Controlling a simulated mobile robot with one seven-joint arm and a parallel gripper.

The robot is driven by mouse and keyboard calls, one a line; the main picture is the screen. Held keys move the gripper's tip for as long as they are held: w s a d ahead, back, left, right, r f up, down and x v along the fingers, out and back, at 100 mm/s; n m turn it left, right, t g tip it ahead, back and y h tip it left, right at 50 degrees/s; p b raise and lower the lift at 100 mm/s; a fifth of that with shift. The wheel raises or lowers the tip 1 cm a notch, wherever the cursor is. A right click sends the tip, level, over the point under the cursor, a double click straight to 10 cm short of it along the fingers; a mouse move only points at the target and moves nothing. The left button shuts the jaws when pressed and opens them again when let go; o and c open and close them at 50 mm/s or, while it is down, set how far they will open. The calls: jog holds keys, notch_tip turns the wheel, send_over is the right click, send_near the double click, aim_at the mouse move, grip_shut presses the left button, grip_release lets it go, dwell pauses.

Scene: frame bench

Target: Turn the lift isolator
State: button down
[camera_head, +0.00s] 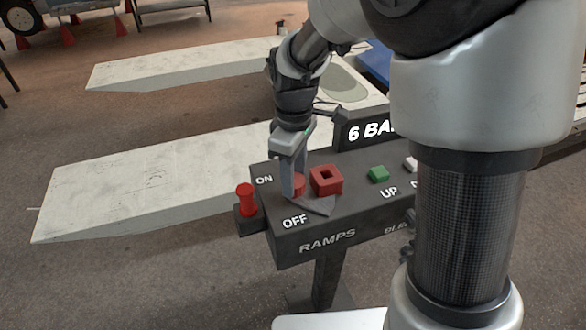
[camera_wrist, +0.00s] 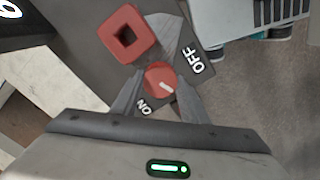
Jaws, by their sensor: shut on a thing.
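The lift isolator is a round red knob (camera_wrist: 158,78) with a white pointer line, set on the panel between the words ON and OFF. In the wrist view the line points to the lower right, between the two words. My gripper (camera_wrist: 162,84) is shut on the knob, with one finger on each side. In the head view my gripper (camera_head: 294,188) reaches down to the panel. There the knob (camera_head: 299,184) is partly hidden by a finger, and its pointer cannot be seen.
The dark control box (camera_head: 290,250) stands on a post. A red square collar (camera_head: 326,180) sits close right of the knob. A green button (camera_head: 378,174) is farther right. A red plunger (camera_head: 246,200) stands at the left side. Pale ramps (camera_head: 150,185) lie behind.

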jog(key=n, duration=0.3)
jog(key=shift+r, duration=0.1)
jog(key=n+p, duration=0.2)
jog(key=n, duration=0.2)
jog(key=shift+r, duration=0.1)
jog(key=n+p, duration=0.2)
jog(key=n, duration=0.2)
jog(key=shift+n, duration=0.3)
jog(key=shift+n+p, duration=0.9)
jog(key=shift+n, duration=0.3)
jog(key=c, duration=1.3)
grip_release()
jog(key=shift+c, duration=0.2)
notch_tip(320, 180, up, 17)
jog(key=p, duration=0.1)
